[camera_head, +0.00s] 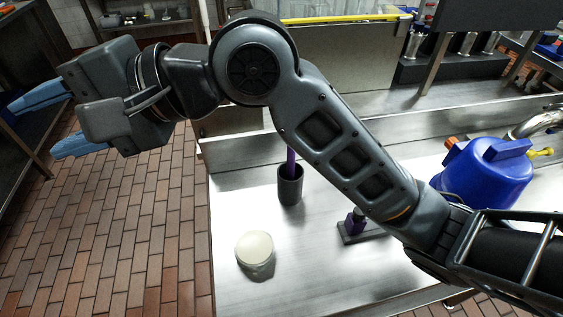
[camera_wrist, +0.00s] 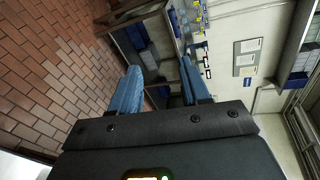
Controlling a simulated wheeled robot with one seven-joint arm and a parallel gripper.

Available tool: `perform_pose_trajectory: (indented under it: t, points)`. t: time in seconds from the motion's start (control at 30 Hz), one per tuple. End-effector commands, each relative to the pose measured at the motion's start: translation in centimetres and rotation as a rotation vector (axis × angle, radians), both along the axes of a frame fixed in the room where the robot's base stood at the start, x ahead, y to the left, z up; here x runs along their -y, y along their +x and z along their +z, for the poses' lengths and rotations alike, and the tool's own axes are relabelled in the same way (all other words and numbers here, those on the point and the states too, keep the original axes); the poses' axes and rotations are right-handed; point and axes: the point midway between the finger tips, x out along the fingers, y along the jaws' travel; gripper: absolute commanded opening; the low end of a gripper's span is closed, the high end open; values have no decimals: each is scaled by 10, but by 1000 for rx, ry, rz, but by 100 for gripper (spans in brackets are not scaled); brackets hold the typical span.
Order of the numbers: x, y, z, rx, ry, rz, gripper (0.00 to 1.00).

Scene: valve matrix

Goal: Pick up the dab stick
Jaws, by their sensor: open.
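A thin purple stick (camera_head: 291,160), which looks like the dab stick, stands upright in a dark grey cup (camera_head: 290,186) on the steel counter. Its upper part is hidden behind my arm. My gripper (camera_head: 35,128) is open and empty at the upper left, out over the tiled floor and well away from the cup. In the wrist view my two blue fingers (camera_wrist: 160,66) are spread apart with nothing between them.
The counter's front left is mostly clear.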

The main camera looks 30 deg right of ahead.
Motion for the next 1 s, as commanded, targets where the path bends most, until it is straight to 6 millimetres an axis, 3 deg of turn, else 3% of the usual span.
perform_pose_trajectory:
  t: [0.17, 0.37, 0.47, 0.6, 0.8, 1.0]
  points:
    - [25, 1, -20, -166, -227, 34, 46]
    - [72, 2, -48, -358, -473, -15, 46]
    - [109, 2, -60, -467, -613, -79, 46]
    - [173, -1, -73, -629, -809, -211, 46]
    - [244, -8, -75, -789, -994, -387, 46]
    - [269, -13, -77, -846, -1054, -457, 46]
